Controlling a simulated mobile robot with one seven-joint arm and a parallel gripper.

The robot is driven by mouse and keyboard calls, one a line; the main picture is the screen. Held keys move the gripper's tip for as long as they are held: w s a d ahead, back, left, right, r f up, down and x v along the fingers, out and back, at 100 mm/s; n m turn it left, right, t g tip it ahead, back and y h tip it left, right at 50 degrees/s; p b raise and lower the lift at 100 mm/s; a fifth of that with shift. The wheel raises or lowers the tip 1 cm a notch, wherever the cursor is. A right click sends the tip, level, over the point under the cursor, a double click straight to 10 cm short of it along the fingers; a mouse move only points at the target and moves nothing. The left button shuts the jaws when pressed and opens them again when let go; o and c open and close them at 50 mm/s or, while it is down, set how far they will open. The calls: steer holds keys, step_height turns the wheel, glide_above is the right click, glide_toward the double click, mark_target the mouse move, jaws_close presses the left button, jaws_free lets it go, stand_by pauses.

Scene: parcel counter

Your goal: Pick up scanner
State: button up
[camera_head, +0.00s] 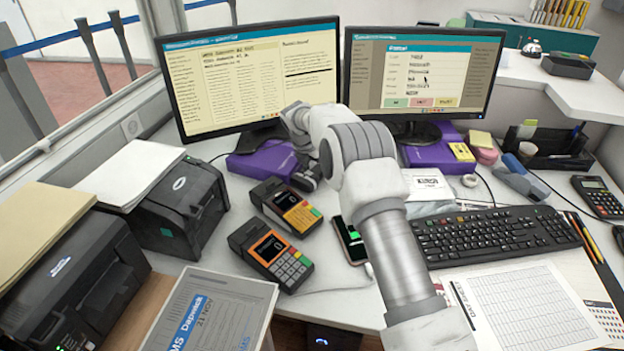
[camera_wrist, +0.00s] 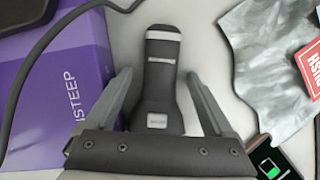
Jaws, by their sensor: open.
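The scanner (camera_wrist: 161,52) is a dark grey handheld device with pale bands near its far end, lying on the white counter in the wrist view. My gripper (camera_wrist: 160,77) is open, with one finger on each side of the scanner's narrower body. Gaps show between the fingers and the scanner. The scanner's near end is hidden under my gripper's palm. In the head view my gripper (camera_head: 306,180) is low over the counter beside a purple box (camera_head: 262,162), and my arm mostly hides the scanner there.
The purple box (camera_wrist: 62,85) is close on the left in the wrist view. A silver pouch (camera_wrist: 265,60) and a phone (camera_wrist: 285,155) lie on the right. Card terminals (camera_head: 272,255), a keyboard (camera_head: 490,235) and two monitors (camera_head: 250,80) crowd the counter.

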steer(key=shift+r, duration=0.1)
jaws_close()
stand_by(0.3)
